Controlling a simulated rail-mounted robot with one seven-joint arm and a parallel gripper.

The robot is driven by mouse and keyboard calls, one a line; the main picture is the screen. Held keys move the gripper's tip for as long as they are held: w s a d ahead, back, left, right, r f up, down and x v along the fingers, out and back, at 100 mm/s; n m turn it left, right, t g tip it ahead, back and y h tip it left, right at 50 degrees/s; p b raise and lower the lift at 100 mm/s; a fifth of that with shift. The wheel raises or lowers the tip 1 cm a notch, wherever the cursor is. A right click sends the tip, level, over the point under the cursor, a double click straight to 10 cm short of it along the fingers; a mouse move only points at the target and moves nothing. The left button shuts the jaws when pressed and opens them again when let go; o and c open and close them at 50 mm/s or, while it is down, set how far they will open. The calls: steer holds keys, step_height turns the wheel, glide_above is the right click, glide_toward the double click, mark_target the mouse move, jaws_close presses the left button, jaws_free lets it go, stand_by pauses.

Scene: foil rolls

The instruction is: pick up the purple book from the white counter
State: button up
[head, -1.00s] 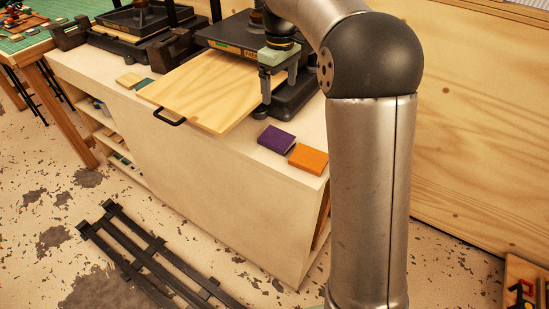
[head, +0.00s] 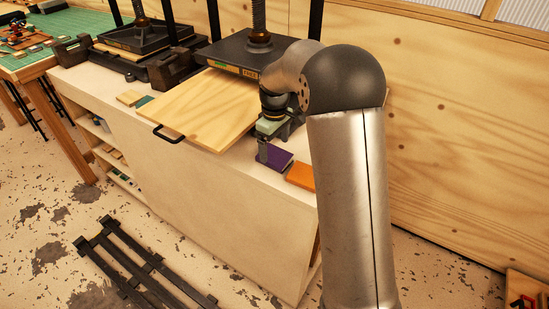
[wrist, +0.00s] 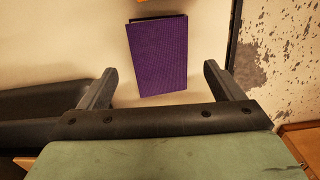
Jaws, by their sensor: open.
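The purple book (head: 273,160) lies flat on the white counter (head: 215,168), close to its front edge. In the wrist view the purple book (wrist: 158,54) lies ahead of my gripper (wrist: 157,84), its near end roughly between the two spread fingertips. My gripper (head: 265,152) is open and empty. In the head view its fingers overlap the left part of the book, hiding some of it. I cannot tell how high the fingers are above the counter.
An orange book (head: 301,175) lies just right of the purple one. A wooden board (head: 205,108) with a black handle sticks out from a black press (head: 245,55) behind. Other small books (head: 130,97) lie further left. A dark rack (head: 140,268) is on the floor.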

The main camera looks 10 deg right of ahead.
mark_target(275, 156)
steer(key=shift+f, duration=1.85)
steer(key=c, duration=1.1)
steer(key=shift+r, duration=0.1)
